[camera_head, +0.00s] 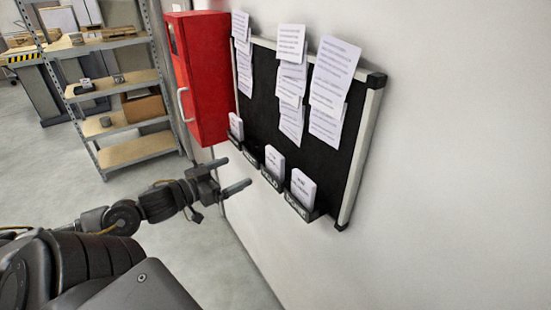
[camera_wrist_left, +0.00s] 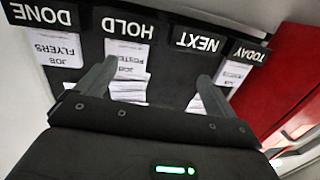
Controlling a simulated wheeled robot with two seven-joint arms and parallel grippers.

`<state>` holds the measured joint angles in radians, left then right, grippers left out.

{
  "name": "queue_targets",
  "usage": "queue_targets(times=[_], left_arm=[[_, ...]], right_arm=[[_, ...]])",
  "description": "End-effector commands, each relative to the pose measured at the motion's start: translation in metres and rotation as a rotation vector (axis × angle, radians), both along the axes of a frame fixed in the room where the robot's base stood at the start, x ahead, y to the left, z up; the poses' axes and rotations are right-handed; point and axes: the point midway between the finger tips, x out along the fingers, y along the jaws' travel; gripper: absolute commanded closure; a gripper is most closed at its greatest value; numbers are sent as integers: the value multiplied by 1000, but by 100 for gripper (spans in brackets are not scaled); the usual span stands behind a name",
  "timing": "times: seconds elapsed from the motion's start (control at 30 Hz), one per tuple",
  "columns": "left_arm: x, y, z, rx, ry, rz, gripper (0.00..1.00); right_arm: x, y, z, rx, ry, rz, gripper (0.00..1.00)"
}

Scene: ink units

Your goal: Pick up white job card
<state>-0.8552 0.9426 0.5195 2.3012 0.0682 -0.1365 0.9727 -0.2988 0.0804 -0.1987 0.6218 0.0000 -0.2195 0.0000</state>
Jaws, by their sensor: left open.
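Several white job cards stand in black labelled pockets along the board's lower edge. One card (camera_head: 274,161) is in the HOLD pocket (camera_head: 270,180), one card (camera_head: 303,188) is in the DONE pocket (camera_head: 302,209), and one card (camera_head: 236,126) is in the TODAY pocket at the far end. The NEXT pocket (camera_wrist_left: 202,40) shows no card. In the left wrist view the cards appear upside down; the DONE card (camera_wrist_left: 57,48) reads "JOB FLYERS". My left gripper (camera_head: 239,172) is open and empty, in front of the pockets, apart from the cards. My right gripper is out of view.
The black board (camera_head: 262,103) with a metal frame carries several printed sheets (camera_head: 335,75) above the pockets. A red wall cabinet (camera_head: 205,75) stands left of it. A metal shelf (camera_head: 125,85) is farther left. The wall right of the board is bare.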

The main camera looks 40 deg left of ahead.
Motion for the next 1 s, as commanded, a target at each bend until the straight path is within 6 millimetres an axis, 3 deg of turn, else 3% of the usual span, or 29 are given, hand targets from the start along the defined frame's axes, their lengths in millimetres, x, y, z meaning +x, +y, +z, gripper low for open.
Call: queue_targets(times=[0.03,0.1,0.2,0.37,0.73,1.0], left_arm=[[-2,-17,20,-8,-17,-45,6],[-4,-32,36,-21,-33,-85,6],[-6,-43,46,-29,-44,-113,6],[-4,-46,48,-32,-48,-119,6],[38,-58,48,-32,-50,-117,6],[48,-60,47,-31,-47,-114,6]], right_arm=[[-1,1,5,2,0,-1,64],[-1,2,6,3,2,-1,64],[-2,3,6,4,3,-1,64],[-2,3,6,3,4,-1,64],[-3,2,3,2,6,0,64],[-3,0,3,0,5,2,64]])
